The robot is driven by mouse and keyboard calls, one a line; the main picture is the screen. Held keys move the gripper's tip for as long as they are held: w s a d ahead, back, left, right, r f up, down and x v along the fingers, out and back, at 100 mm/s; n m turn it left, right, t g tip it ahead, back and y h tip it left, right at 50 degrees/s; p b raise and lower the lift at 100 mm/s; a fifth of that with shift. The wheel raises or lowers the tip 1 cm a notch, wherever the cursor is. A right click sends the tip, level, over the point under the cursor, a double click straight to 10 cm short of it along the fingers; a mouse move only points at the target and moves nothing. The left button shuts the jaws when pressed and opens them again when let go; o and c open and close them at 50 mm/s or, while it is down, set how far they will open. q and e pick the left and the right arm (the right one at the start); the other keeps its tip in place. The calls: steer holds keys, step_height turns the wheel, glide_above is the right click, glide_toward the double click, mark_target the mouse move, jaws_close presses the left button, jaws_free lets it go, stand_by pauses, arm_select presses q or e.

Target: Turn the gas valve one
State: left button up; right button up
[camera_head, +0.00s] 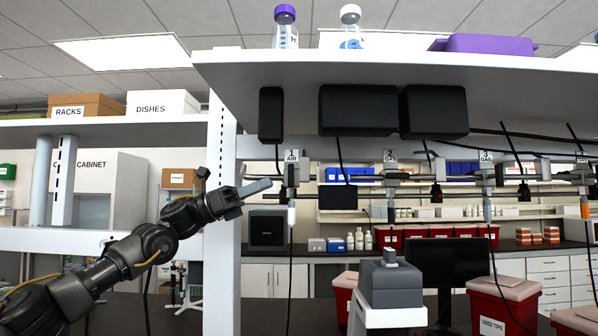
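The valve labelled "1 AIR" (291,173) hangs under the lab shelf, near its left post. My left gripper (258,188) is just left of this valve, its pale finger pointing right towards it with a small gap in the picture. Whether the two are at the same depth is unclear. I see one finger clearly, so I cannot tell whether the gripper is open or shut. Further right along the same pipe are valve "2 GAS" (390,173) and valve "3 GAS" (487,176). My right gripper is not in view.
The white shelf post (222,230) stands behind my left arm. The shelf (400,70) overhangs the valves, with black boxes (357,110) and cables hanging below it. A grey device (390,284), a monitor (447,275) and red bins (497,310) stand lower right.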

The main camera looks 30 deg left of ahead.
mark_target(298, 171)
arm_select(q)
steer(key=p+x, duration=0.3)
steer(key=x, duration=0.6)
steer(key=shift+d, duration=0.25)
jaws_close()
